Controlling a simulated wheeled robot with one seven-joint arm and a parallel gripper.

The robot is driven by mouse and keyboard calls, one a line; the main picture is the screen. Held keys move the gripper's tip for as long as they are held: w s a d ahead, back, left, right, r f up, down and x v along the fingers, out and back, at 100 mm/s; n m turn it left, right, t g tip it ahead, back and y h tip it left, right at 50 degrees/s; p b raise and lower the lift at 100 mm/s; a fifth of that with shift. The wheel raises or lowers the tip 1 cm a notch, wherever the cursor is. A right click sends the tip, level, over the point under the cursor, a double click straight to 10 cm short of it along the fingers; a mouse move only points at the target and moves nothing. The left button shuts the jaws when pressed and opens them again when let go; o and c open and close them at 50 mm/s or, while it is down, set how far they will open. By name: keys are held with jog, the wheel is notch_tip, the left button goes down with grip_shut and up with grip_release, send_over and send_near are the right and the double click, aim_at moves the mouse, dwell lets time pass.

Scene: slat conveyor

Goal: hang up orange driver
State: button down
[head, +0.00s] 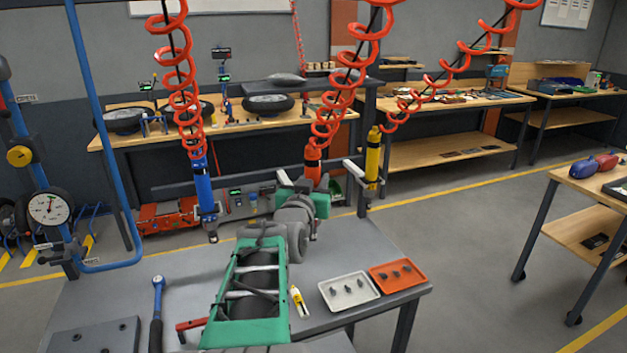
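The orange driver (312,166) is upright at the lower end of a red coiled hose, near the middle of the head view. Only its upper part shows clearly; its lower part is hidden behind my gripper. My gripper (306,194) is at the driver, over the far edge of the grey workbench. The wrist covers the fingertips, so I cannot tell whether they are closed around the driver. A grey rail with light brackets (353,172) stands just right of it. The blue driver (204,192) and the yellow driver (373,160) hang upright on either side.
The grey workbench (376,243) carries a white tray (337,302) and an orange tray (383,287) with small dark parts, a yellow-and-white tube (299,301) and a blue-headed wrench (157,310). A blue pipe frame (104,150) rises at left. Floor at right is clear before a wooden-topped table.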

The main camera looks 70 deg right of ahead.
jog(key=w+d+f+b, duration=0.1)
jog(key=w+d, duration=0.8)
jog(key=shift+w+f+b, duration=0.2)
jog(key=shift+f+b, duration=0.1)
jog(key=shift+s+a+b, duration=0.1)
jog(key=shift+a+b, duration=0.15)
jog(key=shift+b, duration=0.4)
dwell(0.6)
jog(key=shift+f+b, duration=0.75)
jog(key=shift+b, duration=0.55)
dwell(1.2)
jog(key=c, duration=1.3)
grip_release()
jog(key=o, duration=0.4)
jog(key=shift+c, duration=0.2)
jog(key=shift+f, duration=0.25)
jog(key=a, duration=0.2)
jog(key=s+a+b, duration=0.1)
jog(key=a, duration=0.2)
jog(key=a+b, duration=0.1)
jog(key=a, duration=0.1)
jog(key=shift+s+a+r, duration=0.25)
jog(key=shift+a, duration=0.05)
